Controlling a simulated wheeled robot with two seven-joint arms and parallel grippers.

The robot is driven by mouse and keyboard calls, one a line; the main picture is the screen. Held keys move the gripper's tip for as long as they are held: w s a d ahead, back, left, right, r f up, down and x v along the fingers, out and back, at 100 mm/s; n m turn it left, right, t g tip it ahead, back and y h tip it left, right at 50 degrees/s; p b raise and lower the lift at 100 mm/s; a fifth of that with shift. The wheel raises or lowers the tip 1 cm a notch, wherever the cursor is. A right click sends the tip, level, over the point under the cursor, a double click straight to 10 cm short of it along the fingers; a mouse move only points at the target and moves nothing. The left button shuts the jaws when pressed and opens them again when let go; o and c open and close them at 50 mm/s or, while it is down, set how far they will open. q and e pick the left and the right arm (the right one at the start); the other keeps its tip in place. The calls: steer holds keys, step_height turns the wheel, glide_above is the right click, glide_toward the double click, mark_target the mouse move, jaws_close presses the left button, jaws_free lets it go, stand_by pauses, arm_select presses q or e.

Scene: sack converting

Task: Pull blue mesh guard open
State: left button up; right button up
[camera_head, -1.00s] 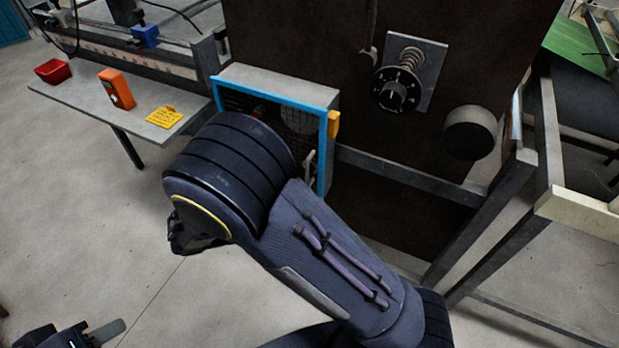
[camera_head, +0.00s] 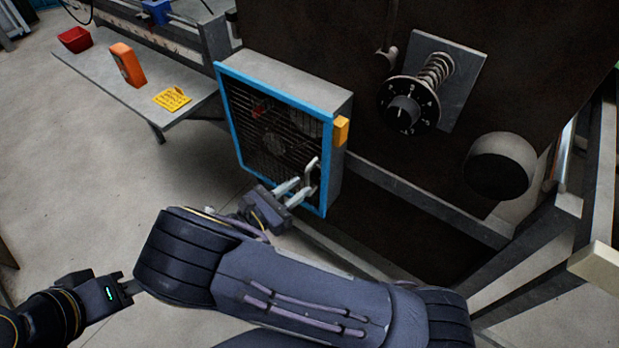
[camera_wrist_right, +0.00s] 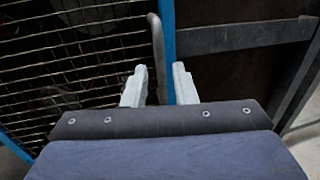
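The blue mesh guard (camera_head: 232,133) is a blue-framed wire mesh panel on the front of a grey box. It looks closed against the box. Its bar handle (camera_head: 313,172) sits near the lower right of the mesh. My right gripper (camera_head: 296,190) is at the handle with its fingers apart. In the right wrist view, the handle (camera_wrist_right: 156,50) runs down between the two pale fingers (camera_wrist_right: 158,84), with gaps on both sides.
An orange latch-like block (camera_head: 341,130) is on the box's right edge. A dial with a spring (camera_head: 408,106) and a round knob (camera_head: 500,166) are on the dark panel to the right. A shelf (camera_head: 95,73) at left holds a red bin (camera_head: 75,40) and an orange device (camera_head: 127,64). Floor left of the guard is clear.

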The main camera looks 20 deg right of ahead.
mark_target(307, 182)
steer(key=shift+x, duration=1.9)
jaws_close()
